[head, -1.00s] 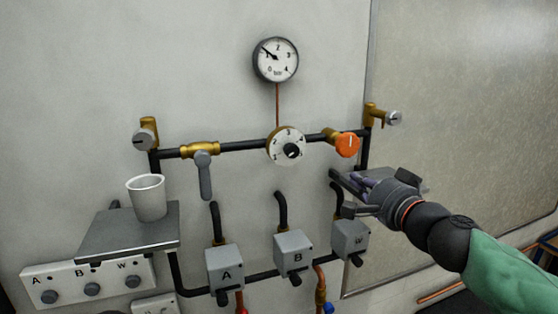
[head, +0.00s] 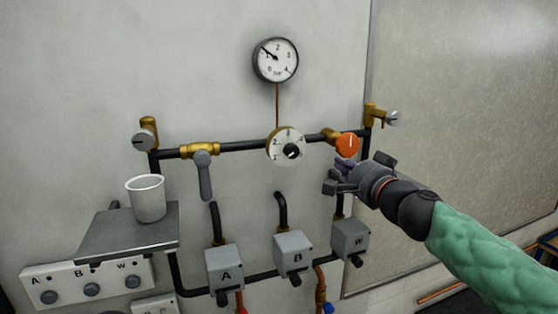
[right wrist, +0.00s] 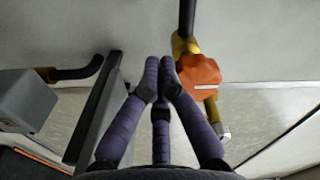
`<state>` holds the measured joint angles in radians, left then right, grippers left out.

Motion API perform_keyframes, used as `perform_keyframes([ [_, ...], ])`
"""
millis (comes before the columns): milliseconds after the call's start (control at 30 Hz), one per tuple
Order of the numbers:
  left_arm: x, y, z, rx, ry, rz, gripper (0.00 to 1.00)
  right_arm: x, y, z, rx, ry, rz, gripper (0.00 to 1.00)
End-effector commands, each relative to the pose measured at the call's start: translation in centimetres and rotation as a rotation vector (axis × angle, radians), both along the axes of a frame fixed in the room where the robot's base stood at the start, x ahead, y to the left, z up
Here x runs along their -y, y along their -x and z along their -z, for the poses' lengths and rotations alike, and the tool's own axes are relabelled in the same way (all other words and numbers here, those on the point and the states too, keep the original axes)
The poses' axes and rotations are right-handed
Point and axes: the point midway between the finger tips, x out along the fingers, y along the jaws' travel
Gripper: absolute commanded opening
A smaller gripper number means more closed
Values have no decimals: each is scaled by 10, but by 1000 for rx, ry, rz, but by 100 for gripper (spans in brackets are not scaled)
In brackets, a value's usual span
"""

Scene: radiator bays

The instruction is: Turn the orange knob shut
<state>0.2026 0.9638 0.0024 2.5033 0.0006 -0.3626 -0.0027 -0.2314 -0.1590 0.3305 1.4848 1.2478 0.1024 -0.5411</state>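The orange knob (head: 347,145) sits on a brass valve at the right part of the black pipe, with a pale line on its face. It also shows in the right wrist view (right wrist: 199,78), just right of my fingertips. My right gripper (head: 338,174) is just below the knob in the head view. In the right wrist view its purple fingers (right wrist: 160,72) converge with their tips together, holding nothing, and appear apart from the knob. I cannot tell the depth gap exactly. My left gripper is not in view.
A white dial (head: 286,146) with a black centre is left of the knob, under a gauge (head: 275,60). A brass fitting with a grey knob (head: 392,118) is at upper right. Grey box W (head: 350,239) hangs below. A white cup (head: 148,197) stands on a shelf (head: 100,238).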

Motion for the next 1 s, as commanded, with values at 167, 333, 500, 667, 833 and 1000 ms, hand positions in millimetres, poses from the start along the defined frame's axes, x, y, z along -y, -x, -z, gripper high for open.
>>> perform_keyframes([
  [167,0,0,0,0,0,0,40,0,-1,0,0,0,0,0],
  [333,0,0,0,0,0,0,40,0,-1,0,0,0,0,0],
  [500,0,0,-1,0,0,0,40,0,-1,-1,0,0,1,0],
  [667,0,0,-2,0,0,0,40,1,-1,-2,0,-1,1,0],
  [833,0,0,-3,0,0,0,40,3,-1,-4,0,0,1,0],
  [1000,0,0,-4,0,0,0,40,4,-2,-6,1,0,2,0],
])
